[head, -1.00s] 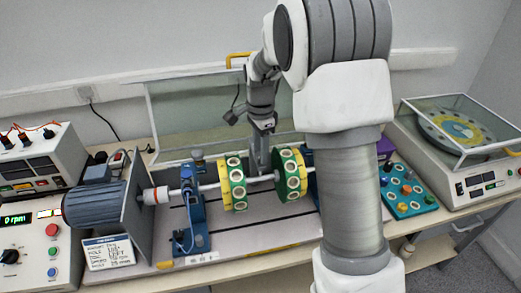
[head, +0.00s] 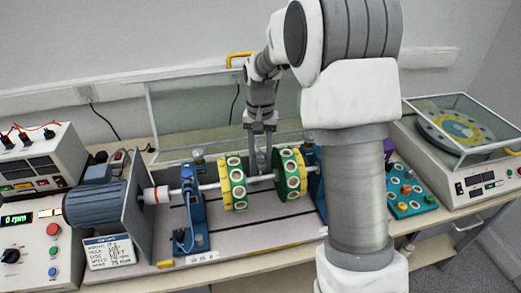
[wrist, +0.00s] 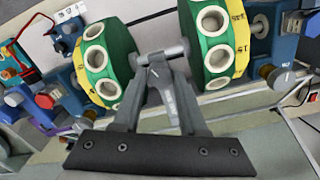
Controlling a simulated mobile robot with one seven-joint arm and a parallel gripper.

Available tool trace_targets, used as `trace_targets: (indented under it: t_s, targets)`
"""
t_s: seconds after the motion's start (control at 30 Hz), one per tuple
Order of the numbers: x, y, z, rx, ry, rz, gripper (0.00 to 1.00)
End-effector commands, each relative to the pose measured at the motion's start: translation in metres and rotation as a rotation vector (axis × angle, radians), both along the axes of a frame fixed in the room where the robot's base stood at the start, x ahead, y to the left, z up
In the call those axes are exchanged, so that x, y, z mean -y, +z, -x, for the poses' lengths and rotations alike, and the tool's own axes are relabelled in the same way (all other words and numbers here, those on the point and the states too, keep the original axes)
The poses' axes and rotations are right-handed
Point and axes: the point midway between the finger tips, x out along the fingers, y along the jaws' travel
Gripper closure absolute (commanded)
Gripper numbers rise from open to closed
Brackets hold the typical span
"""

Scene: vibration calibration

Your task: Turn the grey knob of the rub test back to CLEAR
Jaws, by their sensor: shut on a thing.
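The grey knob (wrist: 158,76) shows in the wrist view between my fingers, with a small pale mark on it. It lies close to the shaft between the two green and yellow discs. My gripper (wrist: 160,72) is shut on it, one finger on each side. In the head view my gripper (head: 262,160) reaches down from above between the left disc (head: 234,183) and the right disc (head: 290,174), and its fingers hide most of the knob. No CLEAR lettering can be read, so I cannot tell the knob's setting.
A blue motor (head: 95,204) and blue bearing stands (head: 188,210) carry the shaft. A clear guard (head: 190,110) stands behind. A control box (head: 28,250) reads 0 rpm at left. A teal tray (head: 408,190) of coloured knobs and a lidded balance (head: 470,187) are at right.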

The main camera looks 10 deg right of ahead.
Motion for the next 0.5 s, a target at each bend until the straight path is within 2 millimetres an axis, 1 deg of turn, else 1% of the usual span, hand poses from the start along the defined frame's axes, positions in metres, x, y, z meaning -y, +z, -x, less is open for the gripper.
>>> trace_targets:
  t_s: [0.5]
  targets:
    - [-0.0001,0.0019,-0.0007,0.004,0.491,-0.001,1.00]
